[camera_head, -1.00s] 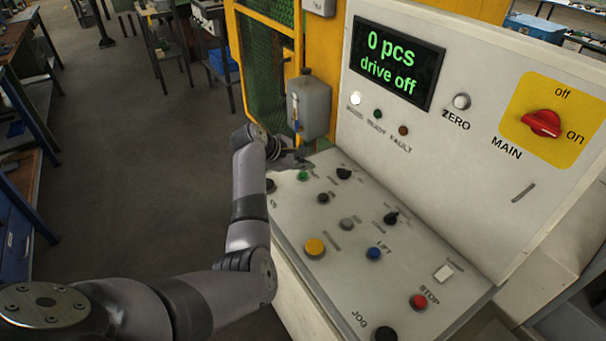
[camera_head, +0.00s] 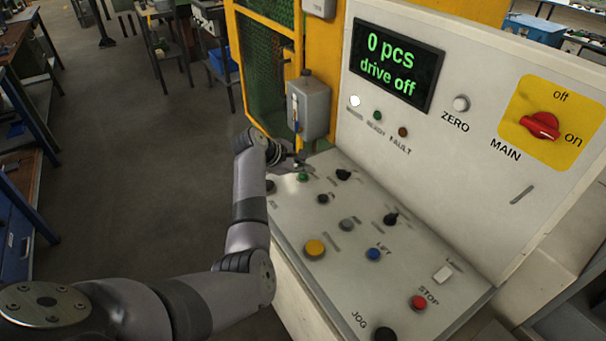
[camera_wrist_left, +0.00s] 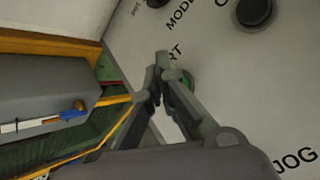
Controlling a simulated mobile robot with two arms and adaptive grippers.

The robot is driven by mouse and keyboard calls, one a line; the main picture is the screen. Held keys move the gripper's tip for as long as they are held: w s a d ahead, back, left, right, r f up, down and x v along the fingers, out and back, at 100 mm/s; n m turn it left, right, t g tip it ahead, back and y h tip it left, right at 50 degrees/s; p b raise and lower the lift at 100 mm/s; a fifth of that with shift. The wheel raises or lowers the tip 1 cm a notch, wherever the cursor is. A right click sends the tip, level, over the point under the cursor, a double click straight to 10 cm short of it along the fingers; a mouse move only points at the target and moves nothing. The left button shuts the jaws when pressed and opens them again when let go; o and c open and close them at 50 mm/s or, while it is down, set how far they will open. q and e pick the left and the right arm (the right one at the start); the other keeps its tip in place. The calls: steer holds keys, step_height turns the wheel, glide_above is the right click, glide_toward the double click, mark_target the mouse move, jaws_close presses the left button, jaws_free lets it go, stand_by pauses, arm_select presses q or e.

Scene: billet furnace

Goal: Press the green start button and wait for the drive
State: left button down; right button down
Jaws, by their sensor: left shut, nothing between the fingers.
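The green start button (camera_head: 303,177) sits at the far left end of the sloping control panel (camera_head: 340,270). In the left wrist view the green button (camera_wrist_left: 186,80) is partly hidden behind my fingers. My left gripper (camera_head: 299,160) is shut and empty, with its fingertips close to the button; I cannot tell whether they touch it. In the left wrist view my shut fingertips (camera_wrist_left: 162,62) show beside the button. The display (camera_head: 396,64) reads "0 pcs" and "drive off". A white lamp (camera_head: 355,101) is lit. My right gripper is not in view.
The panel also carries a yellow button (camera_head: 314,248), a blue button (camera_head: 373,254), a red stop button (camera_head: 418,302) and several black knobs. A red main switch (camera_head: 541,126) is on the upright face. A grey box (camera_head: 309,106) on the yellow frame stands close beside my left gripper.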

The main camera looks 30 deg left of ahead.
mark_target(304, 177)
arm_select(q)
steer(key=shift+f, duration=0.5)
stand_by(0.6)
steer(key=shift+r, duration=0.1)
steer(key=shift+r+p, duration=0.8)
steer(key=shift+p, duration=0.35)
step_height(304, 177, up, 5)
steer(key=p, duration=0.6)
stand_by(0.5)
